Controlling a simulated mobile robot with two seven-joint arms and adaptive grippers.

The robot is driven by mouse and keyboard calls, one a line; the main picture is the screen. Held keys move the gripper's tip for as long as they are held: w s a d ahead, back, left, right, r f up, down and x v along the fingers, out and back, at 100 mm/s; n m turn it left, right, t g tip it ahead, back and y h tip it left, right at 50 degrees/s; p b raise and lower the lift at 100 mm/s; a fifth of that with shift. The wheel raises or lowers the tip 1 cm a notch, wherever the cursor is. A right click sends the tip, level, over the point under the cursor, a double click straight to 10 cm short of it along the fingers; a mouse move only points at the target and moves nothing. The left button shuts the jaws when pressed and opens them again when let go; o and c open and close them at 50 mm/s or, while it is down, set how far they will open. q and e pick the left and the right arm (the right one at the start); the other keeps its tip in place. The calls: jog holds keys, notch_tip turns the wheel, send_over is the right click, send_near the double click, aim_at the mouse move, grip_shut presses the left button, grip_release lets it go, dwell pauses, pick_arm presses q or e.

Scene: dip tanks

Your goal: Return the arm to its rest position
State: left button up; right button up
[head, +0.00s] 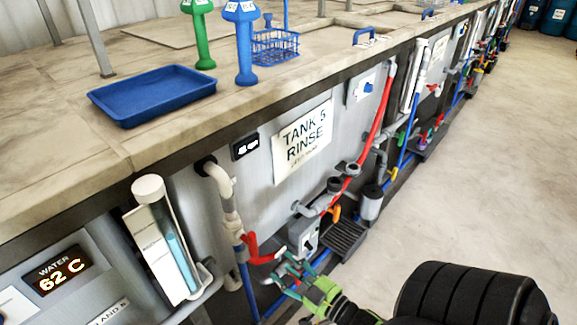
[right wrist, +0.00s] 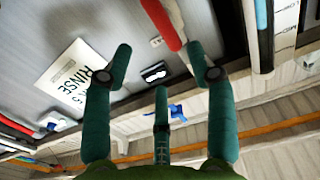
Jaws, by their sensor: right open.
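My right gripper (head: 284,270) shows at the bottom of the head view, with teal fingers and a green palm. It is low in front of the pipework of the rinse tank. In the right wrist view its fingers (right wrist: 166,65) are spread apart with nothing between them. A red-handled valve (head: 260,250) is just left of the fingertips in the head view; I cannot tell whether they touch. The tank front carries a sign (head: 303,140) reading "TANK 5 RINSE", which also shows tilted in the right wrist view (right wrist: 72,80). My left gripper is not in view.
Pipes, a red hose (head: 381,110) and a grey step-like grate (head: 344,240) crowd the tank front. A blue tray (head: 152,95) and a blue wire basket (head: 275,47) stand on the top ledge. A display (head: 58,272) reads "WATER 62 C". The floor (head: 480,170) at the right is clear.

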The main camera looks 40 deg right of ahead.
dwell(0.5)
jog(key=s+a+f+g, duration=0.1)
jog(key=s+f+g, duration=0.2)
jog(key=f, duration=0.5)
jog(key=s+a+f+g+h+p, duration=0.1)
jog(key=s+f+g, duration=0.15)
jog(key=f, duration=0.45)
jog(key=s+a+f+g, duration=0.1)
jog(key=s+f+g, duration=0.15)
jog(key=f, duration=0.55)
jog(key=s+a+f+g, duration=0.2)
jog(key=s+f+g, duration=0.1)
jog(key=s, duration=0.4)
jog(key=s+a+f+n+g+p, duration=0.1)
jog(key=s+a+f+g, duration=0.1)
jog(key=s+f, duration=0.3)
jog(key=s+a+f+g, duration=0.2)
jog(key=s+f+g, duration=0.2)
jog(key=s, duration=0.5)
jog(key=shift+s+a+f, duration=0.25)
jog(key=shift+s+a, duration=0.05)
jog(key=shift+a, duration=0.05)
dwell(2.8)
